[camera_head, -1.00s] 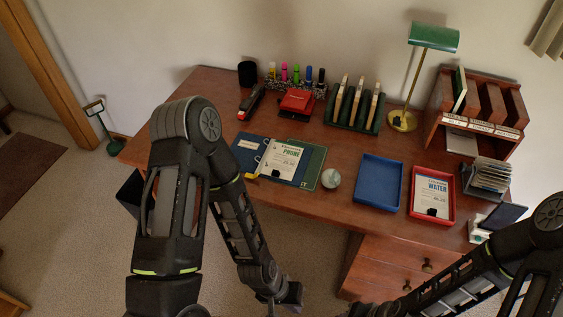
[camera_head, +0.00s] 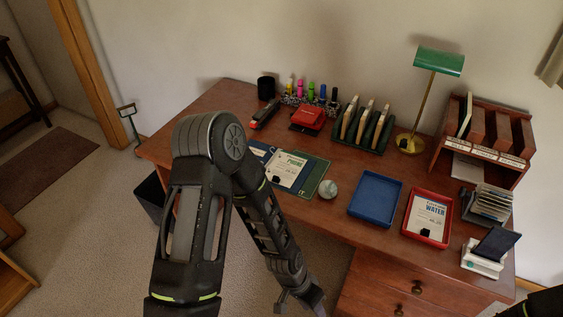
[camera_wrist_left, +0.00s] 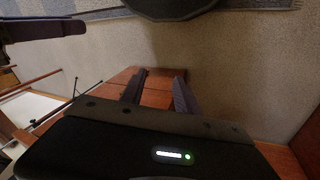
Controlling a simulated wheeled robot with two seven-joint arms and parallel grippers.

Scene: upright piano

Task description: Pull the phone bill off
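The phone bill (camera_head: 286,168), a white sheet headed PHONE, lies on a green board (camera_head: 318,172) on the desk, with a blue folder beside it at left. A small black piece sits at the sheet's lower left corner. My left arm passes in front of the folder and hides much of it. My left gripper (camera_wrist_left: 157,88) is low in front of the desk, well below and apart from the bill; its two fingers are spread and empty in the left wrist view. My right gripper is out of view; only a bit of that arm shows at the bottom right.
A blue tray (camera_head: 375,214) and a red tray (camera_head: 426,241) with a WATER bill lie further right. A stapler, markers, a file rack, a green lamp and a wooden organizer stand behind. A bin (camera_head: 150,199) is left.

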